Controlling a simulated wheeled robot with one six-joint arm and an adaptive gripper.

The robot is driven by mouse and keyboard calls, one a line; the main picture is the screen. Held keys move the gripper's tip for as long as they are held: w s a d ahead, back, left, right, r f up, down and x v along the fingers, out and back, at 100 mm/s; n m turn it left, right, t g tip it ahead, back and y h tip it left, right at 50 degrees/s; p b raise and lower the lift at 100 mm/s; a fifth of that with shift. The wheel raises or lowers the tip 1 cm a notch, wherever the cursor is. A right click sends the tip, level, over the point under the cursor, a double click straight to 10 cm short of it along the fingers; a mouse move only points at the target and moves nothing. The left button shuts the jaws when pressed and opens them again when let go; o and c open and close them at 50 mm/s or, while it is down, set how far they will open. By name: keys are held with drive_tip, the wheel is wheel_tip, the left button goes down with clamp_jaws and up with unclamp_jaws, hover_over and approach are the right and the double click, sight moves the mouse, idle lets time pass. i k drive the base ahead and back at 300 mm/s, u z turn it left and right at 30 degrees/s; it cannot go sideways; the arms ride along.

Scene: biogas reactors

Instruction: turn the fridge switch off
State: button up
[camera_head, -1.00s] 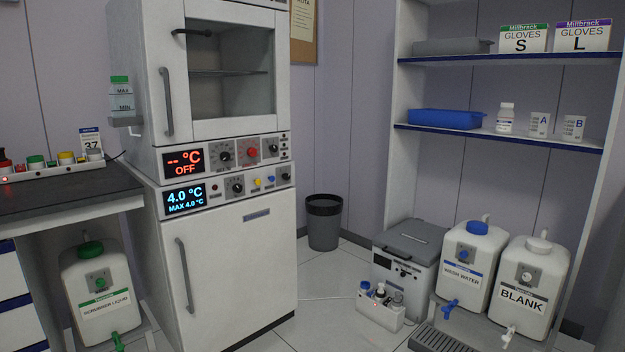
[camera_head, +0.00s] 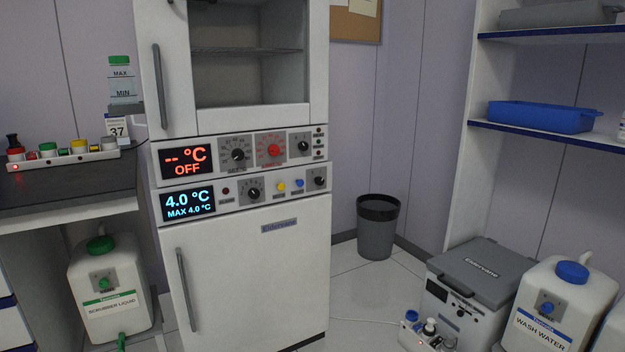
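The white fridge (camera_head: 250,270) is the lower unit of a stacked pair, with its door shut. Its blue display (camera_head: 188,204) is lit and reads 4.0 °C, MAX 4.0 °C. To the right of it on the fridge panel are a small dark red lamp or button (camera_head: 227,190), a black dial (camera_head: 254,189), a yellow knob (camera_head: 281,187), a blue knob (camera_head: 300,184) and a small black knob (camera_head: 317,180) at the right end. The labels are too small to read, so I cannot tell which is the switch. My gripper is not in view.
The upper unit's panel above has a red display (camera_head: 186,160) reading OFF and its own knobs. A dark bench (camera_head: 70,185) stands at left with a scrubber liquid canister (camera_head: 108,290) below. A bin (camera_head: 377,228) and a grey cool box (camera_head: 470,290) stand right. The floor between is clear.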

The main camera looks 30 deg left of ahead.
sight(319, 181)
drive_tip(key=u, duration=0.65)
drive_tip(key=i, duration=0.75)
drive_tip(key=u, duration=0.9)
